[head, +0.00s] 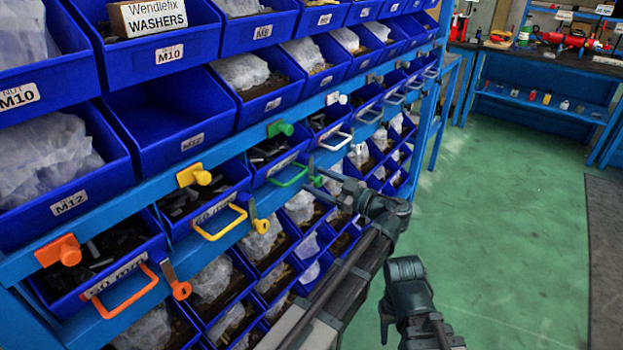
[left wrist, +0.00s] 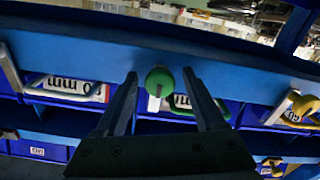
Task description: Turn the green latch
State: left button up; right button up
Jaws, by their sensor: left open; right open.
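The green latch (head: 318,181) is a small green piece with a round knob, right of the green pull handle (head: 288,175) on the rack. In the left wrist view its round knob (left wrist: 159,80) shows between the fingertips of my left gripper (left wrist: 161,78). In the head view my left gripper (head: 333,181) is open, its fingers pointing left at the latch. I cannot tell whether they touch it. Another green knobbed piece (head: 280,129) sits on the blue beam above. My right gripper (head: 386,320) is open and empty, low at the right, away from the rack.
Blue bins of bagged parts fill the rack. Nearby are a yellow handle (head: 221,223), a yellow latch (head: 260,223), an orange handle (head: 122,292) and an orange latch (head: 176,282). A workbench (head: 545,85) stands behind.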

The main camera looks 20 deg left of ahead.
pick_arm(q)
grip_shut()
jog(key=shift+m, duration=0.3)
jog(key=m, duration=0.3)
jog(key=shift+m, duration=0.4)
jog(key=m, duration=0.4)
jog(key=shift+m, duration=0.3)
jog(key=m, duration=0.4)
jog(key=shift+w, duration=0.1)
jog(key=m, duration=0.4)
jog(key=shift+d, duration=0.1)
jog(key=shift+m, duration=0.5)
